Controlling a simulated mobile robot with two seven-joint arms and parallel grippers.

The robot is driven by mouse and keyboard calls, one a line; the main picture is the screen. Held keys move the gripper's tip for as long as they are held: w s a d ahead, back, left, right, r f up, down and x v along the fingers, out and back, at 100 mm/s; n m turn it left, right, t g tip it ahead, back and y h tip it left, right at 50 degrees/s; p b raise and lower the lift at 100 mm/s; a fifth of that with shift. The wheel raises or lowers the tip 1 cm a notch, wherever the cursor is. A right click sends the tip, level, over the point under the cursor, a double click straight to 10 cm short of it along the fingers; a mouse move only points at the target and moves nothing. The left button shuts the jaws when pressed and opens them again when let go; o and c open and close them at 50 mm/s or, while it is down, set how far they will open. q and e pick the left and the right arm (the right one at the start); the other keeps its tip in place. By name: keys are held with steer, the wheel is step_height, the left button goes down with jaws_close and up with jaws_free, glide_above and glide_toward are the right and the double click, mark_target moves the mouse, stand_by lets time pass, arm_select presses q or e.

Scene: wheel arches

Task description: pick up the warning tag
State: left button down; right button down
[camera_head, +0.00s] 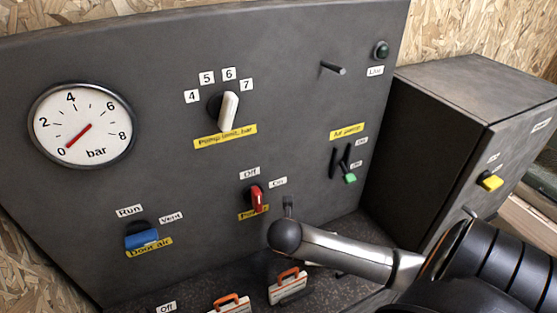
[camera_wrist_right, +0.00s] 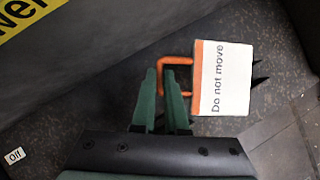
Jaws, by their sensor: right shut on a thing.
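The warning tag (camera_wrist_right: 222,78) is a white plate with an orange edge strip, an orange wire loop and the words "Do not move". In the right wrist view, the green fingers of my right gripper (camera_wrist_right: 164,85) are shut on its orange loop. The plate sticks out to the right of the fingers. In the head view two orange-looped tags show low in the picture, one at the bottom edge (camera_head: 230,304) and one below my right wrist (camera_head: 288,287). My right fingers are hard to make out there. My left gripper is not in view.
A dark panel carries a pressure gauge (camera_head: 82,125), a white selector knob (camera_head: 228,108), a red switch (camera_head: 257,198), a blue switch (camera_head: 141,239) and a green-tipped lever (camera_head: 350,178). A peg (camera_head: 333,68) juts out at the upper right. A dark box (camera_head: 455,120) with a yellow switch stands at the right.

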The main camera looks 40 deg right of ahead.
steer(key=s+d, duration=0.5)
steer(key=s, duration=0.8)
steer(key=shift+s, duration=0.35)
